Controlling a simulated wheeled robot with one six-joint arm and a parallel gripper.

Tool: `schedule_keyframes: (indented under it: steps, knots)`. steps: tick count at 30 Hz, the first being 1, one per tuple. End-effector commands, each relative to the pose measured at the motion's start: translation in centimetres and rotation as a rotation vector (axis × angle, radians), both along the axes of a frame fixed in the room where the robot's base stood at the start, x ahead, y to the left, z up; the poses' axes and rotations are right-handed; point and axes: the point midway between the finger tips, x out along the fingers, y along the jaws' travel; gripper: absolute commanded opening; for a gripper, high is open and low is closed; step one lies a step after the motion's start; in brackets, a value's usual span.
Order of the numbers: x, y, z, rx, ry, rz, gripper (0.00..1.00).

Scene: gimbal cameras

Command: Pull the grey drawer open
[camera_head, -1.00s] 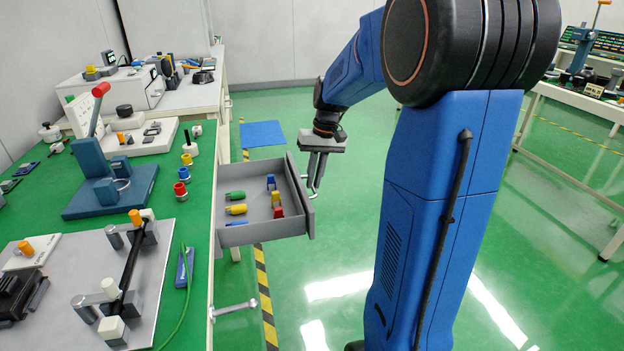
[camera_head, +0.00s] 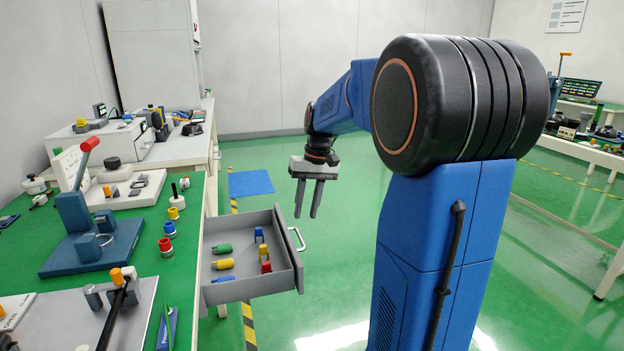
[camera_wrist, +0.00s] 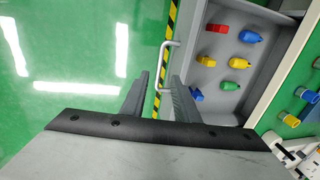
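The grey drawer (camera_head: 270,287) stands well out from under the green-topped bench, its inside showing. It holds several small red, yellow, green and blue parts. Its pale bar handle (camera_head: 298,239) is on the front face. In the wrist view the drawer (camera_wrist: 208,73) is at the right and its handle (camera_wrist: 163,68) at upper centre. My gripper (camera_head: 307,215) points down, above and beyond the handle in the head view. Its two fingers are apart with nothing between them. In the wrist view the handle shows past the finger gap, and I see no contact.
The green bench (camera_head: 192,215) at left carries a blue lever press (camera_head: 85,225), several coloured pegs and a grey plate (camera_head: 145,298). A blue mat (camera_head: 250,182) lies on the floor beyond. The green floor right of the drawer is clear up to my arm.

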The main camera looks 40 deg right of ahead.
Motion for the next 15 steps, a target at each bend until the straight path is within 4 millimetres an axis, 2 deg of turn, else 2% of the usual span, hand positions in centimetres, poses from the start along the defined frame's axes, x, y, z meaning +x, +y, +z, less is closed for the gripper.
schedule_keyframes:
  steps: [9,15]
  knots:
    - [-0.3,-1.1,6.2,-0.001,-0.003,-0.001,0.28]
    - [-0.5,-1.6,8.8,-0.001,-0.002,-0.001,0.28]
